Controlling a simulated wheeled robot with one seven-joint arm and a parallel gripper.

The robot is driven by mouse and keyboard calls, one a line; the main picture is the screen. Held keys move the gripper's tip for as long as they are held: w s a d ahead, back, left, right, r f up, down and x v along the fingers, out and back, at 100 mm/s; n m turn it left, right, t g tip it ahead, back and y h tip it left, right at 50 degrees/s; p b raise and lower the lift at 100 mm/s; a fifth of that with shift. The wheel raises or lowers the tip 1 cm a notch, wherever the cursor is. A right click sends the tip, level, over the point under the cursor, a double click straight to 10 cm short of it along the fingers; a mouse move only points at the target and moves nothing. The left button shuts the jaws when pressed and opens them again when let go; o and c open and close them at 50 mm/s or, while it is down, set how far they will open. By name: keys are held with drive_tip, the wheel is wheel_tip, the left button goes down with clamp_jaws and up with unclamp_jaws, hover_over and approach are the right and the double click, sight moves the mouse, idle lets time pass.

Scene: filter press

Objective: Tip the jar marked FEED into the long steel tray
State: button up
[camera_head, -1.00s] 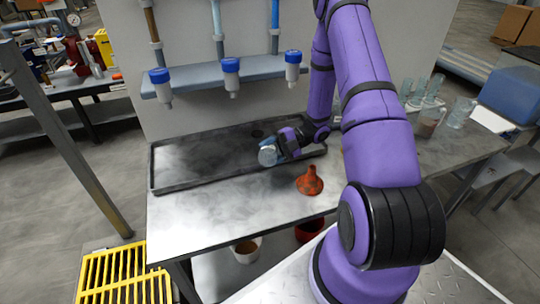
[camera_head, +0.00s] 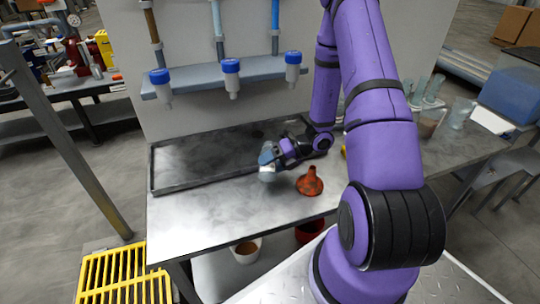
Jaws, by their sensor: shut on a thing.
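The long steel tray (camera_head: 205,158) is dark and shallow, on the back of the steel bench. Its floor looks smudged, with a dark round spot near its back right. My gripper (camera_head: 274,154) is shut on a small clear jar (camera_head: 267,174) at the tray's front edge, right of the middle. In the picture the jar overlaps the tray's front rim; I cannot tell its height above the bench. It looks roughly upright. No marking on it can be read, and the fingers hide its upper part.
An orange-red funnel (camera_head: 310,182) stands on the bench just right of the jar. Blue-capped bottles (camera_head: 231,76) hang on the wall shelf behind. Clear beakers (camera_head: 461,112) stand at the bench's right. The bench's front left is clear. A white bucket (camera_head: 246,251) is below.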

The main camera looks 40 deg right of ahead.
drive_tip(key=shift+f+n+t+h, duration=0.4)
drive_tip(key=shift+f, duration=0.1)
wheel_tip(320, 180, up, 2)
drive_tip(key=shift+w+d+n+t+h, duration=0.15)
drive_tip(key=shift+n+t+h, duration=0.3)
drive_tip(key=shift+n, duration=0.25)
drive_tip(key=shift+w+d+n+t+h+b, duration=0.15)
drive_tip(key=shift+w+n+t+h+b, duration=0.1)
drive_tip(key=shift+n+t+b, duration=0.1)
drive_tip(key=shift+f+n+t+h, duration=0.4)
drive_tip(key=shift+f+n, duration=0.05)
drive_tip(key=shift+f, duration=0.2)
drive_tip(key=shift+s+a+n+t+h, duration=0.35)
drive_tip(key=shift+n+t+h, duration=0.25)
drive_tip(key=shift+n+t, duration=0.25)
drive_tip(key=shift+s+a+r+n+t+h, duration=0.1)
drive_tip(key=shift+s+r+n+t+h, duration=0.2)
drive_tip(key=shift+r+n+t, duration=0.4)
drive_tip(key=shift+f+n+t, duration=0.3)
drive_tip(key=shift+n+t, duration=0.05)
drive_tip(key=shift+n, duration=0.2)
drive_tip(key=shift+h, duration=0.3)
drive_tip(key=shift+s+a, duration=0.1)
